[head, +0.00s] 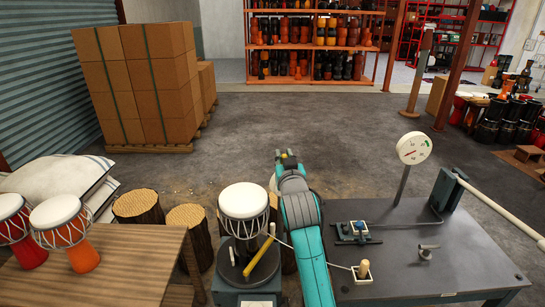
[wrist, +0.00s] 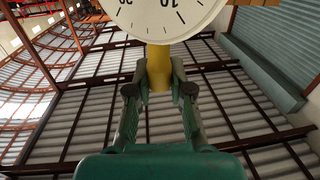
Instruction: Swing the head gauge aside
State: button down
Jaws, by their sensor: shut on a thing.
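In the wrist view a white dial with black numerals, the head gauge (wrist: 165,15), fills the top edge and is cut off. A yellow stem (wrist: 158,68) runs down from it between the fingers of my gripper (wrist: 159,92), which is shut on it. In the head view my teal arm hides the gripper and its hold. A white-headed laced drum (head: 244,215) stands upright on a dark stand (head: 247,277), just left of my arm. A slanted yellow bar (head: 260,262) is in front of the drum.
Log stools and two drums stand left. Open floor (head: 300,115) lies beyond.

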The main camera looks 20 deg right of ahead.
jog(key=d, duration=0.6)
jog(key=shift+s+d, duration=0.2)
jog(key=shift+s, duration=0.1)
jog(key=c, duration=1)
grip_release()
jog(key=v, duration=1.2)
